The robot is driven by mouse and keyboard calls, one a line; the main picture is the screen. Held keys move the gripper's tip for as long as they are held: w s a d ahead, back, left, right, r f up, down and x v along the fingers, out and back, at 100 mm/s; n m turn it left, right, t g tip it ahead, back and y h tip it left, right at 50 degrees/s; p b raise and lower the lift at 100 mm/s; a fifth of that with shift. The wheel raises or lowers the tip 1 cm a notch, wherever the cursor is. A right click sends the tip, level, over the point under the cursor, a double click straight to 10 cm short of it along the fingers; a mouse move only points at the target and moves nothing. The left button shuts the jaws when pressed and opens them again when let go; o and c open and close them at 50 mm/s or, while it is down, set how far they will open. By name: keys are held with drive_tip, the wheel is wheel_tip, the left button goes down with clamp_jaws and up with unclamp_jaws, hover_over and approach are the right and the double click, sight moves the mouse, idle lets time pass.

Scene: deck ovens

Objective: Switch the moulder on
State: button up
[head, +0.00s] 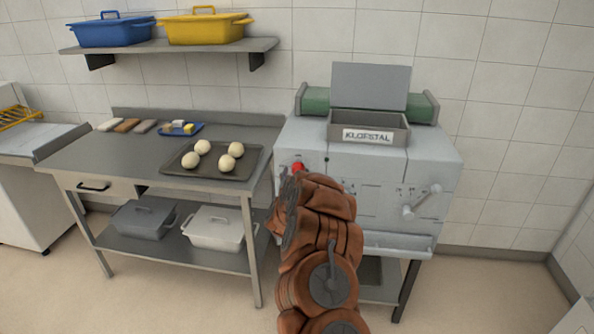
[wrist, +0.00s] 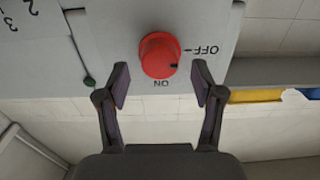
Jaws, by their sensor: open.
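The moulder (head: 375,165) is a pale grey machine on a stand, with a green roller and a hopper labelled KLOFSTAL on top. Its red knob (wrist: 158,52) sits on the front panel, with OFF to its right and ON below it, both upside down in the wrist view. The knob's dark mark lies at its lower right, between the two labels. My gripper (wrist: 160,80) is open, with one finger on each side just below the knob; contact is not visible. In the head view the knob (head: 298,167) peeks out above my arm, which hides most of the gripper.
A crank handle (head: 422,200) juts from the moulder's right front. A steel table (head: 90,160) stands left, bearing a dark tray (head: 240,172) of dough balls. Lidded bins sit on its lower shelf. A wall shelf (head: 180,46) holds blue and yellow containers. Floor at right is clear.

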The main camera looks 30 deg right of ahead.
drive_tip(key=shift+x, duration=0.9)
drive_tip(key=shift+f, duration=0.1)
drive_tip(key=c, duration=1.1)
